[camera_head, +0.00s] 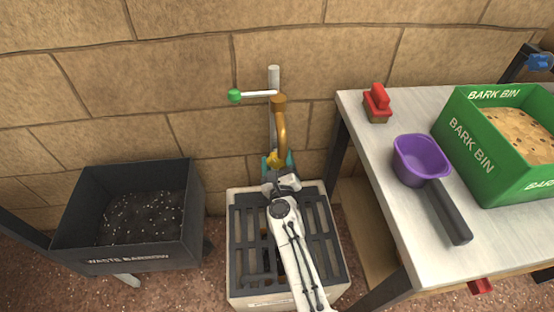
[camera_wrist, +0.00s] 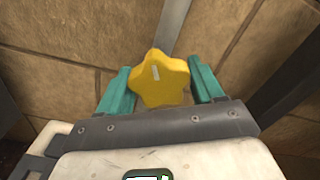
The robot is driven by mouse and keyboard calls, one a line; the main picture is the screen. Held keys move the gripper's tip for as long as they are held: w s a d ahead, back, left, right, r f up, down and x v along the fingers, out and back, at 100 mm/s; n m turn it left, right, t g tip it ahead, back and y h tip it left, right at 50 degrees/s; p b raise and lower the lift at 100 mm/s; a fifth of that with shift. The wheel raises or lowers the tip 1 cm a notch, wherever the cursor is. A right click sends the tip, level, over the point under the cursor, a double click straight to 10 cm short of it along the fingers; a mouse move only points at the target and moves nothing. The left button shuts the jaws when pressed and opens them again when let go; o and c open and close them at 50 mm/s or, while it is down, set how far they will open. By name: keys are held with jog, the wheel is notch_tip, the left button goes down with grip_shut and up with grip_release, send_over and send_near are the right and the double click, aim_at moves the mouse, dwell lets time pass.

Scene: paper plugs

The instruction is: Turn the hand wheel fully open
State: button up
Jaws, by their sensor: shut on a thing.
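The hand wheel (camera_wrist: 160,82) is a yellow star-shaped knob with a pale mark, which stands nearly upright in the wrist view. In the head view the hand wheel (camera_head: 274,157) sits low on the standpipe, below the brass spout (camera_head: 281,130), and is partly hidden by my wrist. My gripper (camera_wrist: 160,76) has one teal finger on each side of the wheel and is shut on it. In the head view my gripper (camera_head: 278,163) reaches to the wheel from the front, over the drain grate.
A lever with a green knob (camera_head: 235,96) sticks out left above the spout. The slotted drain grate (camera_head: 322,232) lies below. A bench (camera_head: 385,156) at right carries a red-handled brush (camera_head: 377,103), purple scoop (camera_head: 420,160) and green bark bin (camera_head: 470,146).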

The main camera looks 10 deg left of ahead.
jog(key=n+p, duration=0.1)
jog(key=n, duration=0.6)
jog(key=shift+r, duration=0.1)
jog(key=n+p, duration=0.1)
jog(key=n, duration=0.6)
jog(key=shift+r+n+p, duration=0.1)
jog(key=shift+n+p, duration=0.2)
jog(key=shift+p, duration=0.1)
jog(key=n, duration=0.3)
jog(key=shift+n+p, duration=0.3)
jog(key=n, duration=0.3)
jog(key=shift+n, duration=0.4)
jog(key=n+p, duration=0.1)
jog(key=n, duration=0.4)
jog(key=shift+r+n, duration=0.1)
jog(key=shift+n, duration=0.2)
jog(key=shift+c, duration=0.2)
jog(key=shift+a, duration=0.1)
jog(key=shift+r+n, duration=0.15)
jog(key=shift+n, duration=0.25)
